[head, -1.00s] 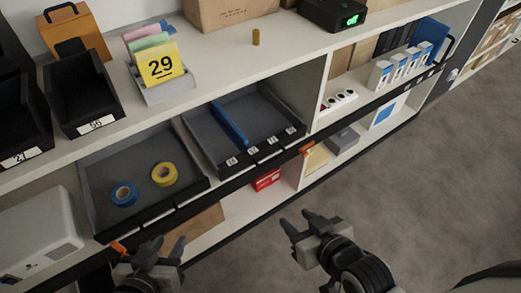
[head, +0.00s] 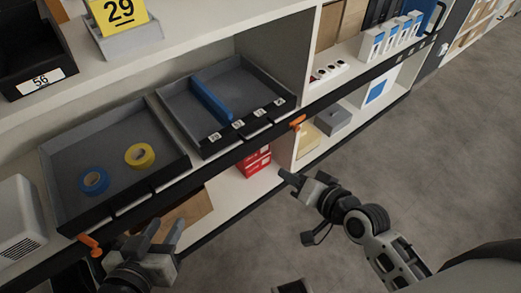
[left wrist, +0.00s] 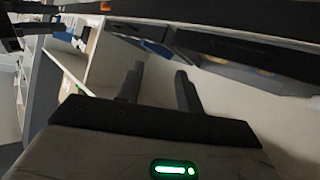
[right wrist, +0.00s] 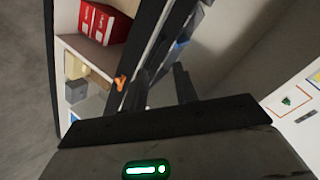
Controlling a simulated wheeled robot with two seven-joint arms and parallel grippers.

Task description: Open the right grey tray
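The right grey tray (head: 185,105) sits on the middle shelf, with a blue divider (head: 212,103) inside and a dark labelled front. The left grey tray (head: 65,160) beside it holds a blue tape roll (head: 93,181) and a yellow tape roll (head: 139,155). My right gripper (head: 290,190) is open and empty, below and to the right of the right tray's front, not touching it. Its fingers stand apart in the right wrist view (right wrist: 160,78). My left gripper (head: 162,230) is open and empty below the left tray's front, with its fingers apart in the left wrist view (left wrist: 155,75).
Orange clips sit on the shelf edge, one right of the right tray (head: 297,122) and one below the left tray (head: 90,243). Red boxes (head: 254,162) and a brown carton (head: 183,215) stand on the lower shelf. Grey floor (head: 370,160) is clear at the right.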

